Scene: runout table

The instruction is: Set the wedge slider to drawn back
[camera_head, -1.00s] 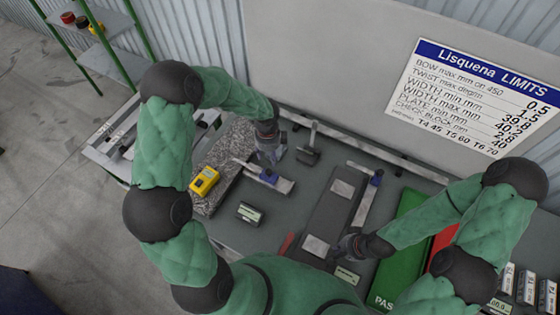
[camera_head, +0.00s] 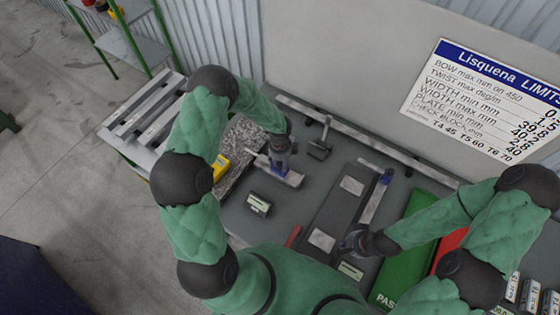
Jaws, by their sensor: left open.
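A light metal bar piece with a blue block (camera_head: 279,171) on it lies on the table at centre left; I take it for the wedge slider, though a similar blue piece (camera_head: 386,175) sits on a long pale strip to the right. My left gripper (camera_head: 280,160) is open, right over the first blue block, and hides part of it; I cannot tell whether it touches. My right gripper (camera_head: 350,244) is low over the front end of the dark plate; its fingers are too small to read.
A speckled stone slab (camera_head: 238,150) with a yellow device (camera_head: 221,166) lies left of the slider. A small labelled box (camera_head: 258,204), a dark upright-handled tool (camera_head: 320,142), a dark plate (camera_head: 335,215), and green (camera_head: 400,265) and red (camera_head: 452,240) panels share the grey table.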

